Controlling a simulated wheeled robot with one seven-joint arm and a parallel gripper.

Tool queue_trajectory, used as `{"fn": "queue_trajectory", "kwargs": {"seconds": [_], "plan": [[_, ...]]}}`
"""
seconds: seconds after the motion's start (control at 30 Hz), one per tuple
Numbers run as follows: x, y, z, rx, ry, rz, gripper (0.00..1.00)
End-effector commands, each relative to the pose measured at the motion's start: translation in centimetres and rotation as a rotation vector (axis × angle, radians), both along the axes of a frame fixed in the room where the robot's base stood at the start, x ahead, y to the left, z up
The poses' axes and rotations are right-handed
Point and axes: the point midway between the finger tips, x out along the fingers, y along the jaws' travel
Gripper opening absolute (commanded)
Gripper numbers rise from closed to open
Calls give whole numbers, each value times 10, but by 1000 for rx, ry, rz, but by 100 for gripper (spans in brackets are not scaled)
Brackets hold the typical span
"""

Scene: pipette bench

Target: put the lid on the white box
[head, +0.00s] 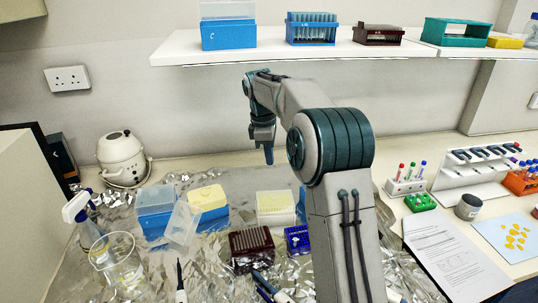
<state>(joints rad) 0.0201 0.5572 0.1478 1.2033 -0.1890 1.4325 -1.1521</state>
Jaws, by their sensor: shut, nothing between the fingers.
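A white box (276,212) with a cream top stands on the foil-covered bench, left of my arm. A clear, see-through lid (182,224) sits tilted near the front of a blue box (155,222), left of the white box. I cannot tell exactly what the lid rests on. My gripper (269,159) points down, shut and empty, in the air above and behind the white box in the picture. It is apart from both the lid and the box.
A blue box with a yellow top (208,212) stands between lid and white box. A dark red rack (251,250) and a blue rack (297,240) stand in front. A glass beaker (118,262) and spray bottle (80,218) are at left. A shelf (290,51) hangs above.

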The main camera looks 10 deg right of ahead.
Motion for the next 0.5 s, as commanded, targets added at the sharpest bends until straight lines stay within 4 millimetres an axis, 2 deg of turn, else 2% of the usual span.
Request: {"fn": "queue_trajectory", "kwargs": {"seconds": [0.23, 0.33, 0.5], "plan": [[-5, -10, -64, 69, -34, -324, 0], [-5, -15, -80, 93, -51, -443, 0], [-5, -18, -91, 104, -59, -494, 0]]}}
